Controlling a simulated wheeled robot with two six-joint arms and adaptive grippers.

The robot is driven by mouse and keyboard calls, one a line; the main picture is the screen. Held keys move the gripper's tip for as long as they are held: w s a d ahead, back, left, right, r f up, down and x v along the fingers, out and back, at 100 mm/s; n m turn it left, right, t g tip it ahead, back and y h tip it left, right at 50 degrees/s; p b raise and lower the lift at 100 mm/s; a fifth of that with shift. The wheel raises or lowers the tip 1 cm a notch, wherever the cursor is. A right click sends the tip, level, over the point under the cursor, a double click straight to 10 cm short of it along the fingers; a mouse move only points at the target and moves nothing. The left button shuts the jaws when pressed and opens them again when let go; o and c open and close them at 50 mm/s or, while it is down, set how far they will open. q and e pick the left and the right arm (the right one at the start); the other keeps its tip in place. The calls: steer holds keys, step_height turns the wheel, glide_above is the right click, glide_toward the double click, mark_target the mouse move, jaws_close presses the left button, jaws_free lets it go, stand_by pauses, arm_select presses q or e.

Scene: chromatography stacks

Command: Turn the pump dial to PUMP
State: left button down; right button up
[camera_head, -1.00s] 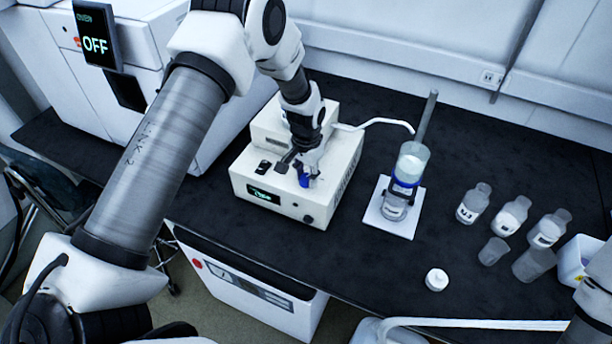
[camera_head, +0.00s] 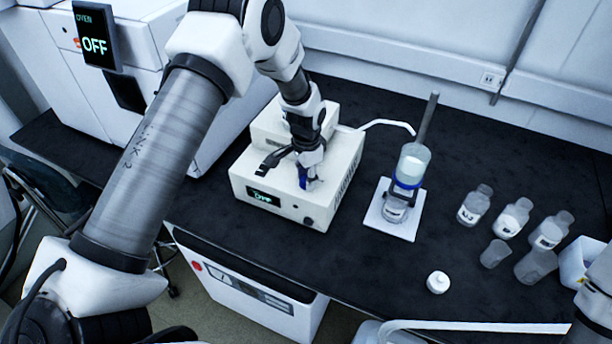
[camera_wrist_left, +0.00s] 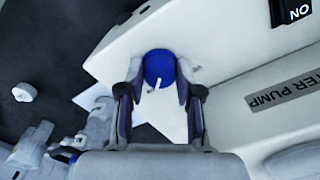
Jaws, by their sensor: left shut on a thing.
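The pump is a white box (camera_head: 322,199) on the black bench, with a small display (camera_head: 264,198) that reads OFF in green. Its round blue dial (camera_wrist_left: 158,67) has a white pointer mark, which points down towards my gripper in the left wrist view. My left gripper (camera_head: 306,181) comes down from above onto the pump top. In the left wrist view its two fingers (camera_wrist_left: 160,74) are on either side of the dial, shut on it. In the head view the gripper mostly hides the dial. My right gripper is out of view.
A filter flask with a funnel (camera_head: 407,185) stands on a white plate (camera_head: 391,221) right of the pump, joined by a tube. Several bottles (camera_head: 473,206) stand further right, with a white cap (camera_head: 437,282) in front. An oven (camera_head: 150,50) showing OFF is at the left.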

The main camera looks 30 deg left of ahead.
arm_select(q)
steer(key=shift+s+f, duration=0.2)
steer(key=shift+f, duration=0.05)
steer(key=c, duration=0.8)
jaws_free()
steer(key=shift+c, duration=0.2)
steer(key=shift+o, duration=0.4)
steer(key=shift+w, duration=0.2)
step_height(320, 180, up, 12)
